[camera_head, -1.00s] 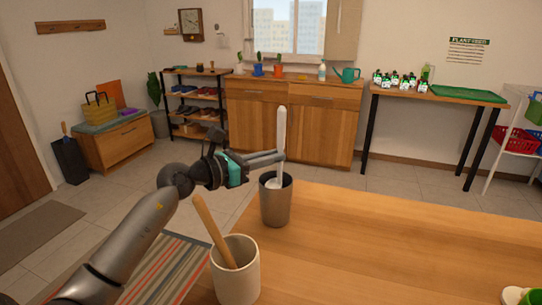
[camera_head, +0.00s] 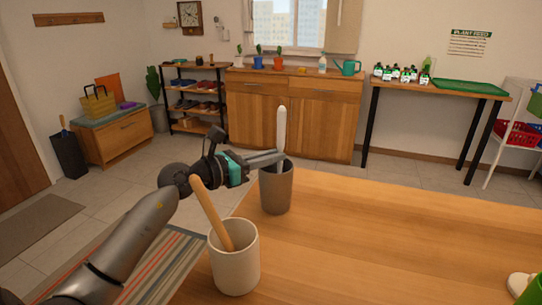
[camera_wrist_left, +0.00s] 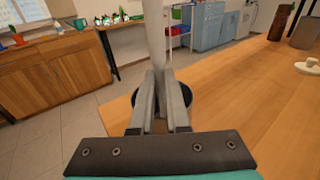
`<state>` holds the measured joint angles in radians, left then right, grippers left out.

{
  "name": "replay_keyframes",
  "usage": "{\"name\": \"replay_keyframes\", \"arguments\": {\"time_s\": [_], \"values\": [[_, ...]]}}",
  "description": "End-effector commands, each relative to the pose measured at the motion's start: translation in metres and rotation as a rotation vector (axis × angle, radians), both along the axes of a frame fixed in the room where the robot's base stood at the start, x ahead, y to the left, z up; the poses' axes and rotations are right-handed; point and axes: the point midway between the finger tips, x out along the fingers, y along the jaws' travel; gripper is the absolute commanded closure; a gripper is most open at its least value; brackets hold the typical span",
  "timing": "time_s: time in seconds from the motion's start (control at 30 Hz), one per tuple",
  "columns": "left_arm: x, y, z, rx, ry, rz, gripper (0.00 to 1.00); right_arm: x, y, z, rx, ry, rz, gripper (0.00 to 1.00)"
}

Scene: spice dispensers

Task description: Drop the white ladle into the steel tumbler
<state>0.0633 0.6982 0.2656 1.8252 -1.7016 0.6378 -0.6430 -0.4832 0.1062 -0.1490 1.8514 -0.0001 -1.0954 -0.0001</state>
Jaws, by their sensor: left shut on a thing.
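The white ladle (camera_head: 282,128) stands nearly upright, its handle rising above the steel tumbler (camera_head: 276,192). The tumbler is a grey, tapered cup near the table's far left edge. My left gripper (camera_head: 278,157) is shut on the ladle's handle, with its fingertips at about the level of the tumbler's rim. In the left wrist view, the handle (camera_wrist_left: 156,35) rises from between the fingers, and dark parts of the tumbler (camera_wrist_left: 188,95) show beside them. The ladle's lower end is hidden, apparently inside the tumbler. My right gripper is not in view.
A cream cup (camera_head: 235,265) with a wooden-handled tool (camera_head: 212,213) stands on the table (camera_head: 380,240) nearer me, close to my left arm. A green object (camera_head: 530,290) and a pale one sit at the right edge. The middle of the table is clear.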

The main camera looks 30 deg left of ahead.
Motion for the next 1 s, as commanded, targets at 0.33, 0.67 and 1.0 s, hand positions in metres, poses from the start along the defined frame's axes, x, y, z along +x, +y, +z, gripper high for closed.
{"name": "replay_keyframes", "arguments": {"time_s": [0.33,0.67,1.0], "values": [[0.0,0.0002,0.0,0.0,-0.001,0.0,0.82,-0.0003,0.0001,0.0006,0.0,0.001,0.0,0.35],[0.0,0.0001,0.0,0.0,-0.001,0.0,0.52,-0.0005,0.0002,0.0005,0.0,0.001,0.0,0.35],[-0.0055,0.0025,-0.0002,0.0,0.001,0.001,0.52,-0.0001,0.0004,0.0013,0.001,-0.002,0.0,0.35]]}}
